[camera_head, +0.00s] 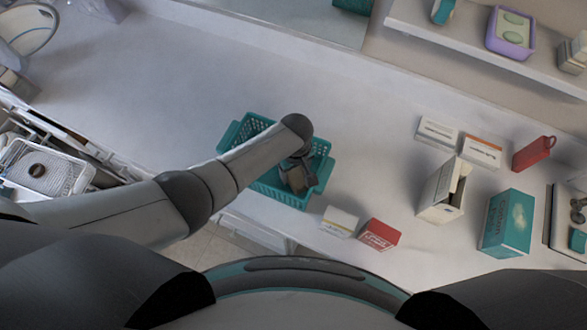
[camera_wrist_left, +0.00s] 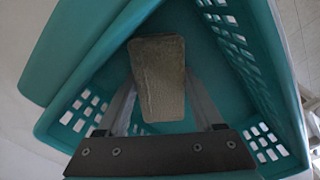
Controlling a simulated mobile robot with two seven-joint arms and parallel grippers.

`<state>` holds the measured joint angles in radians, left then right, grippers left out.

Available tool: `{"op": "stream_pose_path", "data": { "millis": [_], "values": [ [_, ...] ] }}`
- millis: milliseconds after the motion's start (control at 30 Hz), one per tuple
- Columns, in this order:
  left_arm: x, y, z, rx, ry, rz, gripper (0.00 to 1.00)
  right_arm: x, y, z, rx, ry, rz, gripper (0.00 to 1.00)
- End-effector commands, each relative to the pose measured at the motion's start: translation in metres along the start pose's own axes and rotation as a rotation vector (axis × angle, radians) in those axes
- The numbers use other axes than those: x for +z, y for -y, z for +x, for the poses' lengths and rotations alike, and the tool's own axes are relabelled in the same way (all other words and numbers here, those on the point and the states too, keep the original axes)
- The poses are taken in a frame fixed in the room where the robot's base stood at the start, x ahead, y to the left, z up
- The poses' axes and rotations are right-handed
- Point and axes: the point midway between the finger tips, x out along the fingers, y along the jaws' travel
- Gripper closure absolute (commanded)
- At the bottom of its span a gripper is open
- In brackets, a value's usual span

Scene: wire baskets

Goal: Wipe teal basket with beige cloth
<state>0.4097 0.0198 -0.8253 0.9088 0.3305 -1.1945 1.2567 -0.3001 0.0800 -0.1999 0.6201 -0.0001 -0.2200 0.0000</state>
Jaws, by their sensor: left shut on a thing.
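The teal basket (camera_head: 258,123) stands on the white counter near its front edge, with perforated walls and wide rim handles. In the left wrist view the basket (camera_wrist_left: 95,50) fills most of the picture. My left gripper (camera_head: 296,178) reaches down into the basket from above. It is shut on the beige cloth (camera_wrist_left: 158,80), a folded block between the two fingers. The cloth is over the basket's interior; I cannot tell whether it touches the floor or a wall. My forearm hides part of the basket in the head view. My right gripper is not in view.
Right of the basket stand a small white box (camera_head: 339,222), a red box (camera_head: 380,234), an open carton (camera_head: 441,190) and a teal box (camera_head: 507,222). A dish rack (camera_head: 45,170) is at left. The counter behind the basket is clear.

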Motion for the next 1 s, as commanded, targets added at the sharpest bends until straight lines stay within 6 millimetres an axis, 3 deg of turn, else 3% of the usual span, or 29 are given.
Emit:
{"op": "stream_pose_path", "data": {
  "millis": [167,1000],
  "values": [
    [0.0,0.0,-0.004,-0.001,0.001,0.0,0.76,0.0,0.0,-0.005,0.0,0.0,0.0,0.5],
    [-0.001,0.0,-0.067,0.0,-0.001,0.0,0.76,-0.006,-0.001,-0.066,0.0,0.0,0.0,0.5]
  ]
}}
